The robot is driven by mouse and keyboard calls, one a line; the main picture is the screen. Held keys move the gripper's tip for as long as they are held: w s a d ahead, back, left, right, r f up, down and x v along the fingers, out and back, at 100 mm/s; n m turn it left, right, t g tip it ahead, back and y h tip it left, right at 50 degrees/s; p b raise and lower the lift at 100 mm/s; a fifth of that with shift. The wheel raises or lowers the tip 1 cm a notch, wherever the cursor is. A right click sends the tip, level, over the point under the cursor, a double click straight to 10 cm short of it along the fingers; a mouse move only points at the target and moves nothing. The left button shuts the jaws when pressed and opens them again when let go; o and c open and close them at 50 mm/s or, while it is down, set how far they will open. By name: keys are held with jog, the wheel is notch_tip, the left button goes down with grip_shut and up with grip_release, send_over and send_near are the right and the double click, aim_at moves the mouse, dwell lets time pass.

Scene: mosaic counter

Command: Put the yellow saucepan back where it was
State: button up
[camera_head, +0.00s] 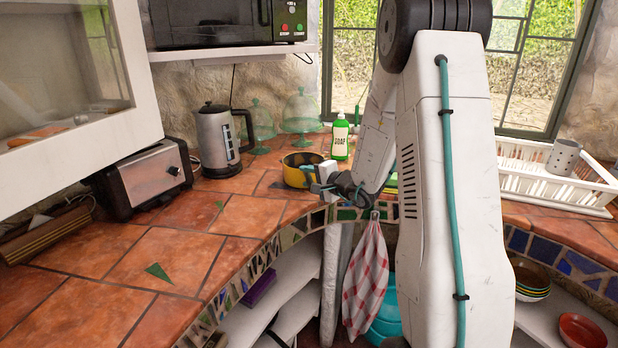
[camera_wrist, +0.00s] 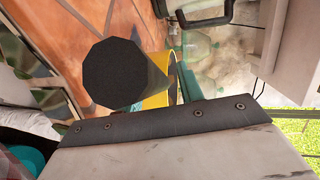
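I cannot tell whether that shape is the pan's handle or part of my gripper. The fingertips are not clear enough to show whether they grip anything.
A kettle (camera_head: 220,140) and a toaster (camera_head: 146,178) stand left of the pan. Green glass domes (camera_head: 301,112) and a green soap bottle (camera_head: 340,137) stand behind it. A dish rack (camera_head: 550,178) is at right. The left front counter (camera_head: 105,255) is mostly clear.

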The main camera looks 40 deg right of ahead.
jog(key=shift+r, duration=0.2)
jog(key=v, duration=1.2)
